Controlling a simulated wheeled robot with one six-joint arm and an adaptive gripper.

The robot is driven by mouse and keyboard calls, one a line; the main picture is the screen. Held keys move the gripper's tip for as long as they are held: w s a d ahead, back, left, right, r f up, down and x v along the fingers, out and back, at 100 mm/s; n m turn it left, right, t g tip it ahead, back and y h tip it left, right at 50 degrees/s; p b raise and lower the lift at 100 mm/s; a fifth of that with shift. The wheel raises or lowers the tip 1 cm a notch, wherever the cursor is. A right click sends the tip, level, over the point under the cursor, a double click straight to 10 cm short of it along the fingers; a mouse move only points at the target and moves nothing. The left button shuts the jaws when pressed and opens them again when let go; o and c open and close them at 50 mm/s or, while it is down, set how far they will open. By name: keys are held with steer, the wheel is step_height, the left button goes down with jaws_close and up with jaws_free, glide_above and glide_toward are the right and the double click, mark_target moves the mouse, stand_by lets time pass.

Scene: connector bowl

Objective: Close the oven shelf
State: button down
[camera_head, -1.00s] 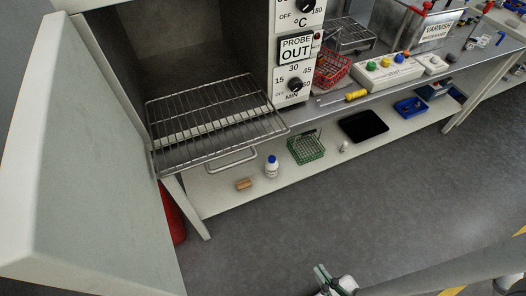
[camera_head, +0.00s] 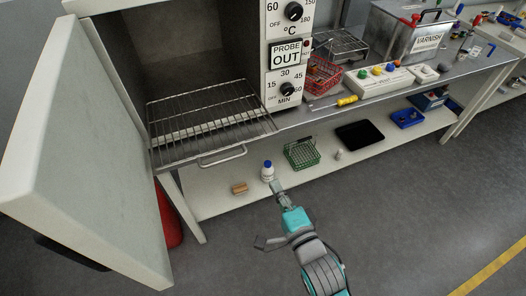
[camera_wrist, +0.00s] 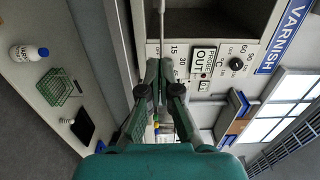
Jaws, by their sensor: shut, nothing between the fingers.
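The oven shelf (camera_head: 205,112) is a wire rack standing partly out of the open oven (camera_head: 175,55), with a metal loop handle (camera_head: 222,158) at its front edge. The oven door (camera_head: 90,165) stands wide open at the left. My gripper (camera_head: 277,187) is shut and empty in the head view, below and right of the handle and apart from it in the picture. In the wrist view my gripper's dark fingers (camera_wrist: 163,72) are together, pointing toward the oven front. A thin metal bar beyond them may be part of the shelf, but I cannot tell.
A control panel (camera_head: 287,55) flanks the oven. Below, the lower shelf (camera_head: 210,190) holds a white bottle (camera_head: 267,173), a green basket (camera_head: 301,155) and a black tray (camera_head: 360,135). A red basket (camera_head: 322,75) sits on the bench. The floor in front is clear.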

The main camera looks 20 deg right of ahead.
mark_target(232, 99)
steer(key=w, duration=1.4)
steer(key=shift+w+r, duration=0.1)
steer(key=shift+w, duration=0.05)
steer(key=w, duration=2.2)
steer(key=shift+w, duration=0.3)
steer(key=shift+w+r, duration=0.1)
steer(key=shift+w, duration=0.15)
steer(key=shift+r, duration=0.15)
